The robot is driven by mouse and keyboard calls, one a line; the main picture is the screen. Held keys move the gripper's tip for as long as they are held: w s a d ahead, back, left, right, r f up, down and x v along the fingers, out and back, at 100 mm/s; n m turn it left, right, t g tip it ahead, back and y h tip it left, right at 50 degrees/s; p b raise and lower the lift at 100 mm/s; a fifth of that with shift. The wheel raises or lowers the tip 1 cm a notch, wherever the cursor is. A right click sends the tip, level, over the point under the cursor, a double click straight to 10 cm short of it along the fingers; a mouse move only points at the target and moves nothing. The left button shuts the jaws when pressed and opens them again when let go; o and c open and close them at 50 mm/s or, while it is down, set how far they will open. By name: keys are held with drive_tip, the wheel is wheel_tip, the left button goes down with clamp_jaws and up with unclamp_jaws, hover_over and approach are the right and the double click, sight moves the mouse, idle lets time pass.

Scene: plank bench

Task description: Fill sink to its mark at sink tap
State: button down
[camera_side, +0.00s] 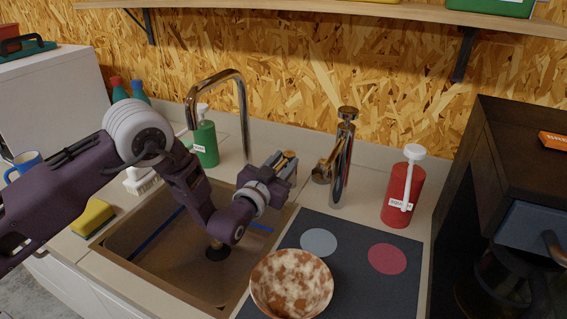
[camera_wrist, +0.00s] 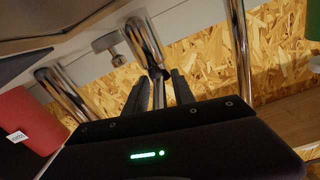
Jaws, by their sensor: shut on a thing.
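The sink (camera_side: 150,270) is a brown basin in the counter with a blue line (camera_side: 158,234) around its inner wall. A dark drain (camera_side: 217,254) shows on its floor; I cannot tell whether water is in it or running. The tall chrome gooseneck tap (camera_side: 244,120) arches over the sink, its outlet partly behind my arm; its pipe also shows in the wrist view (camera_wrist: 240,60). My gripper (camera_side: 288,160) is right of the pipe. In the wrist view my gripper (camera_wrist: 158,92) is shut on a slim chrome tap handle (camera_wrist: 158,78) rising from a short chrome body (camera_wrist: 144,42).
A tall chrome cylinder (camera_side: 342,165) and a red pump bottle (camera_side: 403,190) stand to the right.

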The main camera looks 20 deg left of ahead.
drive_tip(key=shift+d, duration=0.1)
idle(0.4)
drive_tip(key=shift+d+n+y, duration=0.3)
drive_tip(key=shift+n+y, duration=0.2)
drive_tip(key=shift+y, duration=0.3)
drive_tip(key=shift+d+n+y, duration=0.1)
drive_tip(key=shift+n+y, duration=0.7)
drive_tip(key=shift+y, duration=0.6)
drive_tip(key=c, duration=1.4)
unclamp_jaws()
drive_tip(key=v, duration=0.7)
